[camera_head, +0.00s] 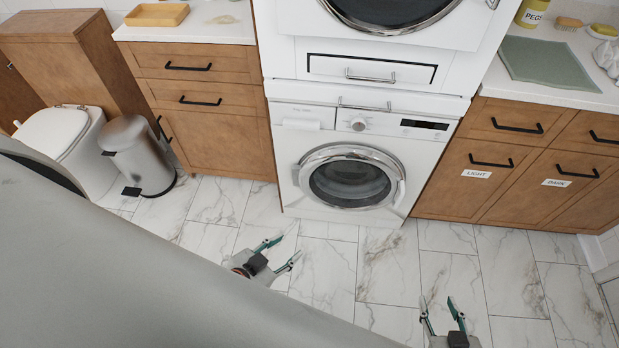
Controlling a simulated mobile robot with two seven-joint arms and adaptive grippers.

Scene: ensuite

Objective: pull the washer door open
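The white washer (284,150) stands in the middle of the far wall, below a stacked white machine. Its round door (348,178) has a chrome ring and dark glass and looks shut. The door handle (400,194) is on the ring's right side. My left gripper (283,250) is open and empty above the floor, in front of the washer and apart from it. My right gripper (440,308) is open and empty, lower right in the picture, also apart from the washer. Part of my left arm is hidden by the large grey shape at lower left.
Wooden cabinets (222,135) flank the washer, the right ones labelled LIGHT (477,174) and DARK (556,183). A metal bin (138,155) and a toilet (62,135) stand at left. A drawer (372,69) sits above the washer. The marble-tiled floor (385,262) before it is clear.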

